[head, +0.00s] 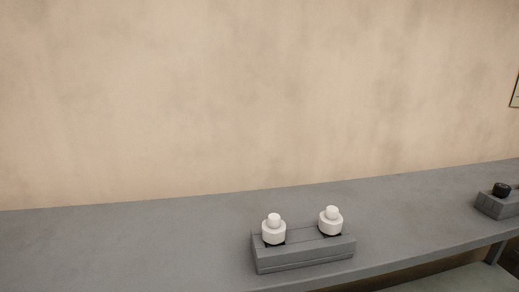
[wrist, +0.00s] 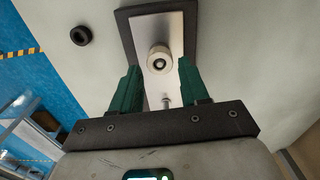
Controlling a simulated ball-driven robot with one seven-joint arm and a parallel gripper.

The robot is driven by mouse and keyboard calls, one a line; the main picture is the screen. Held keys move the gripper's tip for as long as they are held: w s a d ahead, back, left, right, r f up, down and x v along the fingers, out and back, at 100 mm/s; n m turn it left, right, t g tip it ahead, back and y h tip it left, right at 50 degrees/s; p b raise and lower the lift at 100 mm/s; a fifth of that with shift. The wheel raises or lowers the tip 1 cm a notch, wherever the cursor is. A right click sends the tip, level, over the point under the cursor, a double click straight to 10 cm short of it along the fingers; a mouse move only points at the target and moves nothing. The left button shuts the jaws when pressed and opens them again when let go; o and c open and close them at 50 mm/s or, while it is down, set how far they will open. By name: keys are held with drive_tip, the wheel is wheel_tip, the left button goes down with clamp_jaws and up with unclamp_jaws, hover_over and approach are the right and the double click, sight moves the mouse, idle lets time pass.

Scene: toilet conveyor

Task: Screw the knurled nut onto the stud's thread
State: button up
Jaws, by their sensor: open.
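In the wrist view, my gripper (wrist: 158,66) is open, with its green fingers apart. Between and beyond the fingertips is a round cream piece (wrist: 159,57) with a dark centre, on a pale metal plate (wrist: 148,28) with a dark border. Neither finger clearly touches it. A small metal pin (wrist: 166,102) shows lower down between the fingers. A black ring (wrist: 81,35) is on the pale surface to the left. I cannot tell for sure which of these is the knurled nut or the stud. My gripper does not show in the head view.
In the head view, a grey block (head: 305,259) with two white stepped knobs (head: 273,231) stands on the long grey bench (head: 130,235). Another grey block (head: 498,206) with a black round piece (head: 501,189) is at the far right. The bench between them is clear.

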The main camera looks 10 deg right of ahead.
drive_tip(key=shift+f+b, duration=0.7)
drive_tip(key=shift+f, duration=0.5)
drive_tip(key=c, duration=0.7)
drive_tip(key=shift+f+m+b, duration=0.1)
drive_tip(key=shift+m+b, duration=0.3)
drive_tip(key=shift+m, duration=0.6)
drive_tip(key=m, duration=0.3)
drive_tip(key=shift+b, duration=0.35)
